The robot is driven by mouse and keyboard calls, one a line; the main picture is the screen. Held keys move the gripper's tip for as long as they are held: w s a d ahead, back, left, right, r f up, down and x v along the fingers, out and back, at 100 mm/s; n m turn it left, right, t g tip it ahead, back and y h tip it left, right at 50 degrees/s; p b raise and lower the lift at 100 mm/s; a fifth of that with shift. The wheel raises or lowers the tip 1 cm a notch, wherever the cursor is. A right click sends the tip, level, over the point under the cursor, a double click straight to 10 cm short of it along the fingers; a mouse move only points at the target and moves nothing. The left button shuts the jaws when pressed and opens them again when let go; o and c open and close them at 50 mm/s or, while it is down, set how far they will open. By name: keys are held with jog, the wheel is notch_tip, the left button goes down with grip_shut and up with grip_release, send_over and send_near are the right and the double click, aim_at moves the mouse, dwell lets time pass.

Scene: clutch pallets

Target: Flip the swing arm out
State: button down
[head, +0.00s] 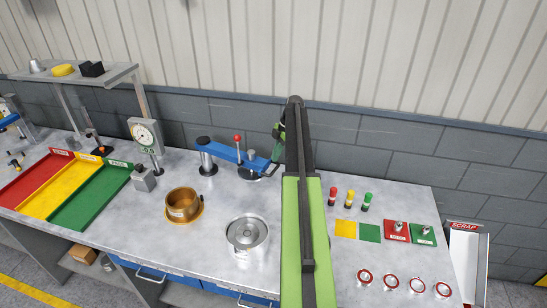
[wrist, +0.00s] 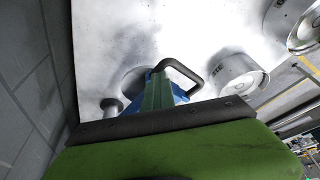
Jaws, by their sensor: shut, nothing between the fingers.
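The swing arm (head: 228,151) is a blue bar on a grey post at its left end. A lever with a red knob (head: 237,139) stands on it, and its right end lies over a round metal disc (head: 250,172) on the bench. A black loop handle (wrist: 186,72) shows at its end in the wrist view, where part of the blue bar (wrist: 181,93) also shows. My gripper (head: 277,142) is shut and empty, just behind the handle end in the head view. In the wrist view its green fingers (wrist: 158,82) overlap the bar near the handle; I cannot tell whether they touch.
A brass cup (head: 182,205) and a steel bowl (head: 247,234) stand in front of the swing arm. A dial gauge (head: 146,135) and coloured trays (head: 89,205) are at left. Lamps, switches and buttons (head: 391,283) are at right. A wall runs behind the bench.

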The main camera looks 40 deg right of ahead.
jog(key=p+v, duration=0.9)
jog(key=v, duration=0.1)
jog(key=shift+s+a+r, duration=0.25)
jog(key=shift+r, duration=0.25)
jog(key=shift+d, duration=0.1)
